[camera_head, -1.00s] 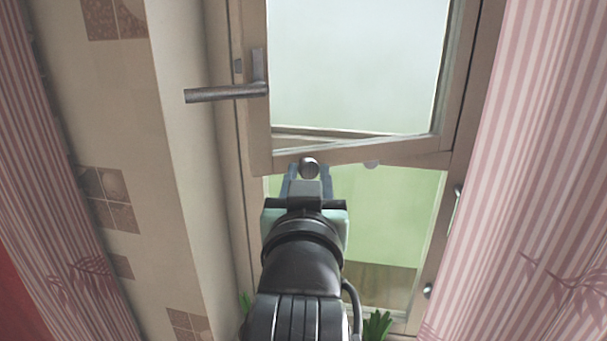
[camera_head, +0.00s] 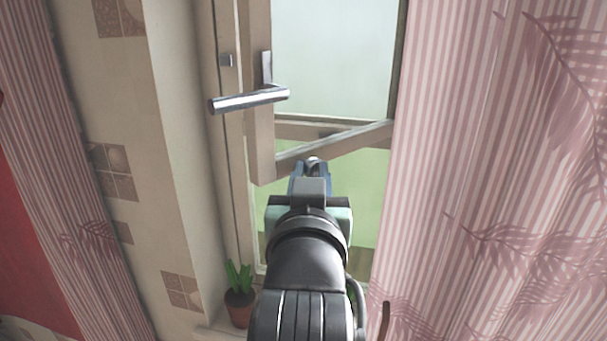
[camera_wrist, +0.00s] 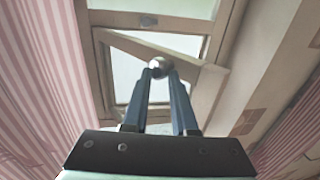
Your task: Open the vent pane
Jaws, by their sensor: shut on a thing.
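The vent pane (camera_head: 262,150) is a small wooden-framed window sash, swung partly open, its lower rail standing at an angle to the fixed frame. A metal lever handle (camera_head: 250,98) sits on its left side. My gripper (camera_head: 312,168) is shut on a round metal knob (camera_head: 314,160) at the pane's bottom rail. In the wrist view the knob (camera_wrist: 160,67) sits between the tips of my blue fingers (camera_wrist: 160,76), with the tilted pane frame (camera_wrist: 130,45) behind it. My arm hides part of the window below.
A pink striped curtain (camera_head: 500,170) hangs close on the right, covering the window's right side. Another striped curtain (camera_head: 60,150) hangs at the far left beside the tiled wall (camera_head: 150,200). A potted plant (camera_head: 240,306) stands on the sill below left.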

